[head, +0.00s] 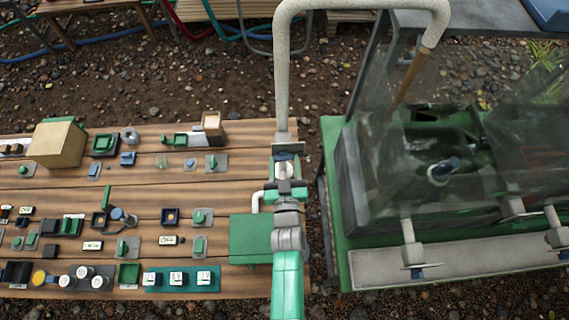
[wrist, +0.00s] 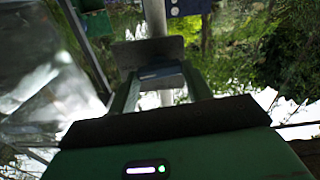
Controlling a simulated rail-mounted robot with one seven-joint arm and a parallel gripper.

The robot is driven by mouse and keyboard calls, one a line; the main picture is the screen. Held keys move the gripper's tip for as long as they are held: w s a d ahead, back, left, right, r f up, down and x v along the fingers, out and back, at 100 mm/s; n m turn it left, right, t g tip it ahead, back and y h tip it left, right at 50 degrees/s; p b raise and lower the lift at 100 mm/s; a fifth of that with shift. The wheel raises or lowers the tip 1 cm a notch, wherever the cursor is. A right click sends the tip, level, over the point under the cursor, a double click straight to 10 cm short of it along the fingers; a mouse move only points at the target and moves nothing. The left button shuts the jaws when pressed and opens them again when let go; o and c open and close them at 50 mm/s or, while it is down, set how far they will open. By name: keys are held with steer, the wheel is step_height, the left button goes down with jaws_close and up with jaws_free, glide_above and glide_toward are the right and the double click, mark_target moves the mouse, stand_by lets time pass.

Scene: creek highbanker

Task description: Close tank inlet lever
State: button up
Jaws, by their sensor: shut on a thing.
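The tall pale pipe (head: 283,85) rises from the right end of the wooden bench and bends over toward the clear tank (head: 440,150). A dark blue lever (head: 283,157) sits at the pipe's foot; my gripper (head: 287,172) is right at it. In the wrist view the pipe (wrist: 155,18) stands just beyond my fingers. There my gripper (wrist: 160,88) has its two green fingers on either side of the blue lever piece (wrist: 160,72) and is shut on it. A dark plate (wrist: 148,50) shows behind it. The lever's far end and exact angle are partly hidden.
The wooden bench (head: 150,215) holds many small switches and levers left of my arm. A green box (head: 250,238) stands close beside my arm. The tank's green base (head: 340,240) is to the right, with a narrow gap of gravel between.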

steer(key=shift+a+f+n+b, duration=0.1)
steer(key=shift+n+b, duration=1.4)
steer(key=shift+n, duration=2.65)
steer(key=shift+a+f+n+b, duration=0.1)
steer(key=shift+n+b, duration=1.4)
steer(key=shift+n, duration=2.95)
steer(key=o, duration=1)
steer(key=shift+s, duration=0.1)
steer(key=s, duration=0.7)
steer(key=shift+s+d, duration=0.25)
steer(key=shift+s, duration=0.05)
